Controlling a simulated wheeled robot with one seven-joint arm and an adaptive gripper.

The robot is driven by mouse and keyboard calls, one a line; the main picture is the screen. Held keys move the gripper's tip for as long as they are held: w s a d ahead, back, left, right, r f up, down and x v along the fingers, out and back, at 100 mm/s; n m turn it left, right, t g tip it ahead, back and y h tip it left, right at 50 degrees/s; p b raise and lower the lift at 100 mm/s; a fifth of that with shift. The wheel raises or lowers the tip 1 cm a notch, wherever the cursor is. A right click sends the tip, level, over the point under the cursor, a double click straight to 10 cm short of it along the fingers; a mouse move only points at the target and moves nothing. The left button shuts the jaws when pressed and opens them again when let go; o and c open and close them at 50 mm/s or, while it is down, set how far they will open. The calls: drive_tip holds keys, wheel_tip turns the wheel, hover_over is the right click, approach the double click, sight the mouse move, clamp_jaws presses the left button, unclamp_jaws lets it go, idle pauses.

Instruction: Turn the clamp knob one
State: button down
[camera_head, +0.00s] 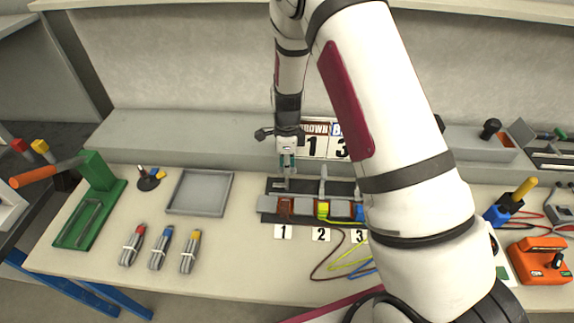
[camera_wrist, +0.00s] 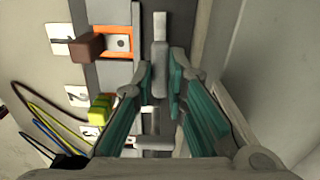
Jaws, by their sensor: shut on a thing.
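The clamp row (camera_head: 266,216) lies on the bench, with number cards 1, 2 and 3 in front. Clamp knob one (camera_wrist: 160,58) is a grey upright bar in the wrist view, beside the orange-framed terminal (camera_wrist: 118,42) of position one. My gripper (camera_head: 287,168) points down at knob one, behind card 1 (camera_head: 283,232). In the wrist view its teal fingers (camera_wrist: 162,88) are closed around the near end of the knob. The arm hides the right part of the row in the head view.
Knob two (camera_head: 323,180) stands close to the right of my gripper. A brown plug (camera_wrist: 87,47) is at position one and a yellow one (camera_wrist: 99,109) at two. A grey tray (camera_head: 200,192) lies left. A green lever press (camera_head: 92,200) stands further left.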

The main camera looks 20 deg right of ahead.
drive_tip(key=n, duration=0.4)
drive_tip(key=shift+n+b, duration=0.4)
drive_tip(key=n, duration=0.4)
drive_tip(key=shift+b, duration=0.35)
drive_tip(key=n, duration=0.5)
drive_tip(key=shift+b, duration=0.3)
drive_tip(key=shift+n, duration=1.8)
drive_tip(key=c, duration=1.6)
unclamp_jaws()
drive_tip(key=shift+r, duration=0.1)
